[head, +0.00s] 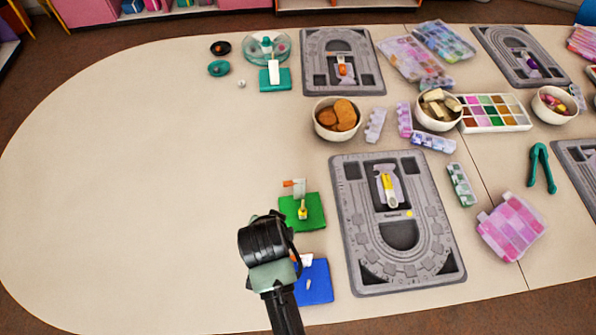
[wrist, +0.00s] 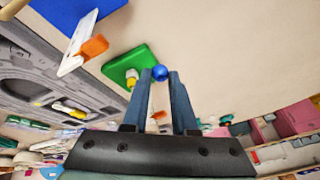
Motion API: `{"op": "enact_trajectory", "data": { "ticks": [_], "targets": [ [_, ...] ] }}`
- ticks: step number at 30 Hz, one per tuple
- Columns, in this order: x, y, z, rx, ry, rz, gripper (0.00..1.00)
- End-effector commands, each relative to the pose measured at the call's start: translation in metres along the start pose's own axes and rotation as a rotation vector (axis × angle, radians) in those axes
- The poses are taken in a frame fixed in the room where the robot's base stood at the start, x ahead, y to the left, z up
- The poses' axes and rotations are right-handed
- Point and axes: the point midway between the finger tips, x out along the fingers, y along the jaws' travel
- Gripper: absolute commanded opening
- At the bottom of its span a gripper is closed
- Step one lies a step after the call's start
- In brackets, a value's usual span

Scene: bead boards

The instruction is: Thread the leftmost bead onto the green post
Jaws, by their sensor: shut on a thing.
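My gripper (wrist: 160,88) is shut on a small round blue bead (wrist: 160,73), held at the fingertips. In the head view my gripper (head: 270,238) hides the bead and is just left of and below the green base (head: 314,205). A short upright with yellow on it (head: 303,211) stands on that base, with an orange and white tag at its back edge. In the wrist view the green base (wrist: 122,68) is left of the bead, apart from it, and a yellow and white piece (wrist: 132,77) shows on it.
A blue base (head: 317,284) stands just right of my gripper, and a teal base (head: 283,81) is at the back. A grey bead board (head: 347,215) lies to the right. Bowls, trays and boxes crowd the right side. The left of the table (head: 120,170) is clear.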

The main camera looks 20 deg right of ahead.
Motion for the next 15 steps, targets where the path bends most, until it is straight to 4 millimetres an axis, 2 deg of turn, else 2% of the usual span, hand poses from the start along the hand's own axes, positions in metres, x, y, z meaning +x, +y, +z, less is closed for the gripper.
{"op": "enact_trajectory", "data": {
  "ticks": [1,9,15],
  "targets": [
    [-0.008,-0.002,-0.013,0.092,0.020,0.038,0.00],
    [-0.032,0.004,-0.069,0.649,0.134,0.268,0.00],
    [-0.050,0.008,-0.100,0.970,0.198,0.402,0.00]
  ]
}}
